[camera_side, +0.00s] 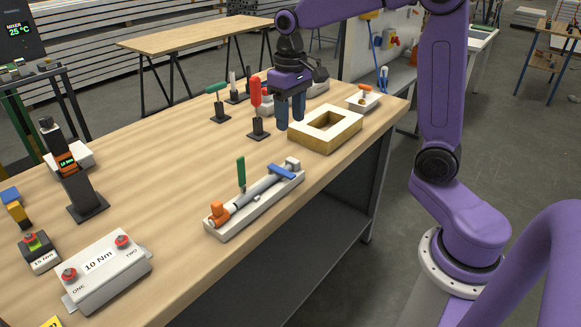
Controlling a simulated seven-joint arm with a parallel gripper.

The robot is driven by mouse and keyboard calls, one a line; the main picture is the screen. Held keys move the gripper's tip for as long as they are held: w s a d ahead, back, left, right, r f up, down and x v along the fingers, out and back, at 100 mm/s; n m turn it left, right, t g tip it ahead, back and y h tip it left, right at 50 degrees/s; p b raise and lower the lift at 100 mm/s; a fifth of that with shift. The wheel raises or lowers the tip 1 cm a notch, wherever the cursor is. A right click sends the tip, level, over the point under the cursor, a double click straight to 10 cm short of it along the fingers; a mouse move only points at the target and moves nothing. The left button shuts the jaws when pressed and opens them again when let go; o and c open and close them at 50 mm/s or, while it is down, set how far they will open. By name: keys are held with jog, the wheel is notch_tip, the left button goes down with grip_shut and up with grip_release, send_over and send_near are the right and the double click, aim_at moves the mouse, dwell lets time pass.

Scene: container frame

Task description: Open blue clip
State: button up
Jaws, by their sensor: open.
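The blue clip (281,172) lies across a white-grey fixture (246,211) near the front edge of the workbench. It sits near the fixture's far right end, beside a grey block. A grey rod runs along the fixture, with an orange clip (218,211) at its near left end and a green upright lever (241,172) at its middle. My gripper (290,122) is open, pointing down, behind the fixture and left of the wooden frame. It is apart from the blue clip, and I see nothing between its fingers.
The wooden frame (343,131) stands close to my gripper's right. A red-handled tool on a stand (256,100) is just left of it. A white tray (364,103) is at the far right. A 10 Nm box (108,272) is at the near left.

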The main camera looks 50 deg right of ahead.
aim_at(290, 175)
notch_tip(290, 175, down, 15)
jog(key=shift+r, duration=0.1)
dwell(0.3)
jog(key=shift+c, duration=0.3)
grip_shut()
